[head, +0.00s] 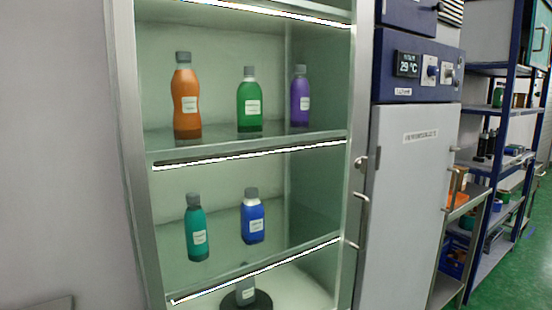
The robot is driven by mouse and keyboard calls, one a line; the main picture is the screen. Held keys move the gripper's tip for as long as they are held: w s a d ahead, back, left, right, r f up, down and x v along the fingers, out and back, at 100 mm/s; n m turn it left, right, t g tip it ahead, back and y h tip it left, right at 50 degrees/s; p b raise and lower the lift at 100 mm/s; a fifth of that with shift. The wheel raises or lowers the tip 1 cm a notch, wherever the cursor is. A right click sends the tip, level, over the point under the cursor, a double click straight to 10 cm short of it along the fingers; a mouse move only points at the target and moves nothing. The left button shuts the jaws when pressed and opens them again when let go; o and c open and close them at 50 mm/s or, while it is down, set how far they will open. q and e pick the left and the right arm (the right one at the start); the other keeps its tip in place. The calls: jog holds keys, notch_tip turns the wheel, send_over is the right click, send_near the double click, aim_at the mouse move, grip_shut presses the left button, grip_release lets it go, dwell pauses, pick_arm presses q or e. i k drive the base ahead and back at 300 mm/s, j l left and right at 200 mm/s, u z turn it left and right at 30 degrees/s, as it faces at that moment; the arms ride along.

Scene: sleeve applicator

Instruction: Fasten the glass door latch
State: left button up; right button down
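A tall lit cabinet with a pale metal frame (123,150) fills the middle of the head view. Its front looks clear, and I cannot tell whether a glass door covers it. A small rounded metal fitting (360,162) sits on the right edge of the frame. It may be the latch, but it is too small to tell its state. Below it are a curved metal handle (362,204) and another small metal piece (352,245). Neither of my grippers is in view.
Inside stand an orange bottle (186,104), a green bottle (249,106), a purple bottle (299,101), a teal bottle (196,232) and a blue bottle (253,220). A grey-doored unit (412,180) with a temperature display adjoins on the right. Blue shelving (500,70) stands beyond it.

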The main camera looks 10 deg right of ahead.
aim_at(361, 163)
jog(key=l+u, duration=0.25)
jog(key=l, duration=1.95)
